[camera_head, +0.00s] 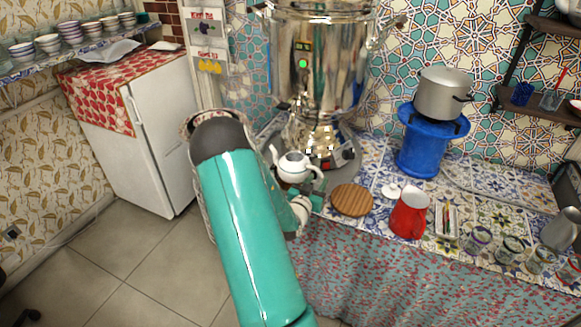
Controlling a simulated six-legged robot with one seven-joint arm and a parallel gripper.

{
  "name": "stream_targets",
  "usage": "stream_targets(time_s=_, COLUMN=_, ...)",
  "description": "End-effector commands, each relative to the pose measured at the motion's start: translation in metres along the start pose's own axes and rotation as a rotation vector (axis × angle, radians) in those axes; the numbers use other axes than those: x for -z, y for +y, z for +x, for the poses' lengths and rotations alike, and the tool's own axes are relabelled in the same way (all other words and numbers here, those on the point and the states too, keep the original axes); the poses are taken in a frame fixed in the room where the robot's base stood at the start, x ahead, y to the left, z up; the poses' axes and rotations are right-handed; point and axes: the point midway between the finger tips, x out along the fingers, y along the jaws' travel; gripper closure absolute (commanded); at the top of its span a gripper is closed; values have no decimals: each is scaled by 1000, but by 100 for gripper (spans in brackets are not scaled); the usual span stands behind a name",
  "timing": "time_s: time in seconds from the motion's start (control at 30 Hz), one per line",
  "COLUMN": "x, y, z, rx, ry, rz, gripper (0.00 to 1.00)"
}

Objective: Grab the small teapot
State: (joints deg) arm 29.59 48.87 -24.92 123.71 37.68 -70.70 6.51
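The small white teapot (293,167) stands upright, its spout to the left and its handle to the right. It appears in front of the large steel samovar (318,60), at the edge of the round grey tray under it. My gripper (318,187) is at the teapot's lower right, close to its handle. My teal arm comes up from the bottom and partly covers the gripper. The fingertips are small and partly hidden, so I cannot tell whether they touch the teapot or are closed on the handle.
Several glasses (510,249) stand farther right. A blue stand (419,145) holds a steel pot (443,94). Open tiled floor lies at left.

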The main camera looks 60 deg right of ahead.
Motion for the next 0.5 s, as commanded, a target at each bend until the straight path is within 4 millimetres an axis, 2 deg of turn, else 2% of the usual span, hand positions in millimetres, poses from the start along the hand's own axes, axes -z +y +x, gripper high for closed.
stream_targets(time_s=0.1, x=0, y=2, z=20, rx=-3, ry=1, rz=2, gripper=63)
stream_targets(time_s=0.2, x=0, y=1, z=32, rx=-1, ry=1, rz=1, gripper=63)
stream_targets(time_s=0.5, x=0, y=1, z=36, rx=0, ry=0, rz=1, gripper=65)
